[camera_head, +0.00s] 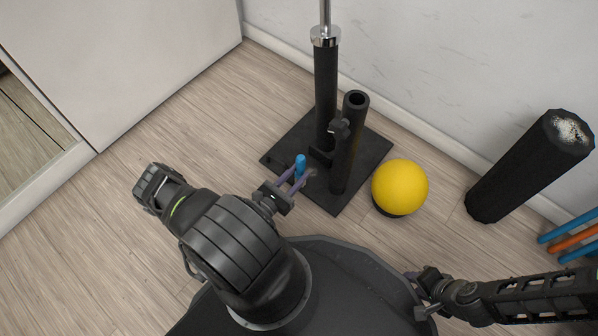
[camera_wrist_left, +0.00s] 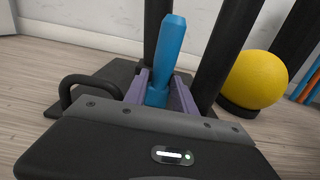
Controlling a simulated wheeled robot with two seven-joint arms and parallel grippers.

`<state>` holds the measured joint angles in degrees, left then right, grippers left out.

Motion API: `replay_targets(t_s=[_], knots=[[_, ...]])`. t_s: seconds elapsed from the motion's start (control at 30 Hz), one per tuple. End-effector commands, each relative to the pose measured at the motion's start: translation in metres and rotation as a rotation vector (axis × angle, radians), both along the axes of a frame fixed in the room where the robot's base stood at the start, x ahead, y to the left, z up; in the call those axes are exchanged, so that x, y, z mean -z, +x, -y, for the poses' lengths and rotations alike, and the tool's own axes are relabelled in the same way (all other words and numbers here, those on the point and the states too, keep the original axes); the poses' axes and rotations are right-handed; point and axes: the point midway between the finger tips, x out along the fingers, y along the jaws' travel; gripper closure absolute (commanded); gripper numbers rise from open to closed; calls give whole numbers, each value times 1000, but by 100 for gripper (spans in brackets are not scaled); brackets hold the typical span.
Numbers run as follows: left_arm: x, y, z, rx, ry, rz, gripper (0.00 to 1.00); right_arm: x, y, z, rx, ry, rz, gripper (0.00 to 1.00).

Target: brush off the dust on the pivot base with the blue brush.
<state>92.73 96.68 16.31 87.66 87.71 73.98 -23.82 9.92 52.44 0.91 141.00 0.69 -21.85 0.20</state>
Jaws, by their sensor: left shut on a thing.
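The blue brush (camera_head: 300,165) is held upright in my left gripper (camera_head: 297,181), whose purple fingers are shut on it. In the left wrist view the blue handle (camera_wrist_left: 168,55) stands up between the purple fingers (camera_wrist_left: 160,95); its lower end is hidden. The pivot base (camera_head: 345,200) is a black square plate on the floor, with two black tubes standing on it. The brush is over the plate's near left part; I cannot tell whether it touches the plate. No dust can be made out clearly. My right gripper (camera_head: 420,296) is at the lower right, away from the base.
A yellow ball (camera_head: 400,187) on a dark ring stands just right of the base. A black foam roller (camera_head: 530,165) and blue and orange bars (camera_head: 570,238) are farther right. The wall is behind; wooden floor (camera_head: 150,270) is free at left.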

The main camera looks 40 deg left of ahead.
Motion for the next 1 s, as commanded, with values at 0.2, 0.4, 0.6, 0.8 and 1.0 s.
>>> replay_targets(t_s=[0.2,0.4,0.6,0.8,1.0], knots=[[-1,-4,0,0,0,0,100,-1,0,0,0,0,0,64],[-1,-4,0,0,0,1,100,-1,0,0,0,0,0,64],[0,-3,0,0,0,2,100,0,0,0,0,0,0,64],[1,5,-1,1,1,1,100,2,0,0,0,0,0,64],[0,11,-1,1,0,1,100,2,0,0,0,0,0,64]])
